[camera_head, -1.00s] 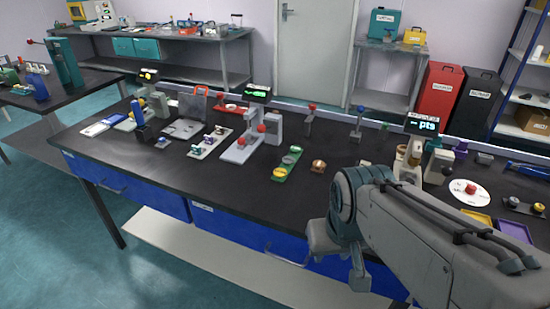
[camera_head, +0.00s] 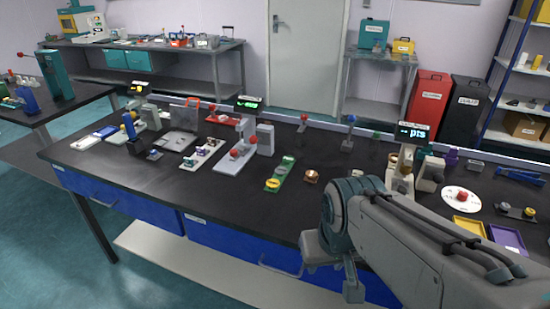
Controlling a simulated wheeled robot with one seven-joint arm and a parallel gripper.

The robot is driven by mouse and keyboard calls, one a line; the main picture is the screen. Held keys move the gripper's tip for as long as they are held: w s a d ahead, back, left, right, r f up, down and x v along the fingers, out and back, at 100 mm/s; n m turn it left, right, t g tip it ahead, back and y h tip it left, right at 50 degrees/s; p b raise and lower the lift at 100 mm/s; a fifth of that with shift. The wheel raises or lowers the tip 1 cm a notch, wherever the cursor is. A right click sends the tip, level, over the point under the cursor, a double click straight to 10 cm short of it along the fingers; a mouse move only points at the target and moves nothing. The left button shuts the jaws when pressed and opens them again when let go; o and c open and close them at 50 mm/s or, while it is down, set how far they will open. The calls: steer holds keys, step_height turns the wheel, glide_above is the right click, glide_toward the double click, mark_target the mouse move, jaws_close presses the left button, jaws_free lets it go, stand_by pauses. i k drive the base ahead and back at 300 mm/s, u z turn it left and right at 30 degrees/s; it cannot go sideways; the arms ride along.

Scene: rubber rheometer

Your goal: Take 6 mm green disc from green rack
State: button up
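The green rack (camera_head: 280,175) lies on the black bench top near the middle of the head view. A yellow disc (camera_head: 272,184) sits at its near end and a green disc (camera_head: 288,160) at its far end; their sizes are too small to read. My arm comes in from the lower right, and what looks like my gripper (camera_head: 345,275) hangs in front of the bench's front edge, right of and nearer than the rack, apart from it. Its fingers are not clear, so I cannot tell whether it is open.
A small copper-coloured piece (camera_head: 311,176) stands just right of the rack. A grey press-like stand with a red knob (camera_head: 236,154) is to its left, beside a white rack (camera_head: 203,153). A yellow tray (camera_head: 469,228) and purple tray (camera_head: 507,238) lie right of my arm. The bench front left of my arm is clear.

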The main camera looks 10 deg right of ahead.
mark_target(286, 159)
steer(key=u, duration=1.8)
steer(key=i, duration=1.45)
steer(key=z, duration=3.2)
steer(key=i, duration=0.5)
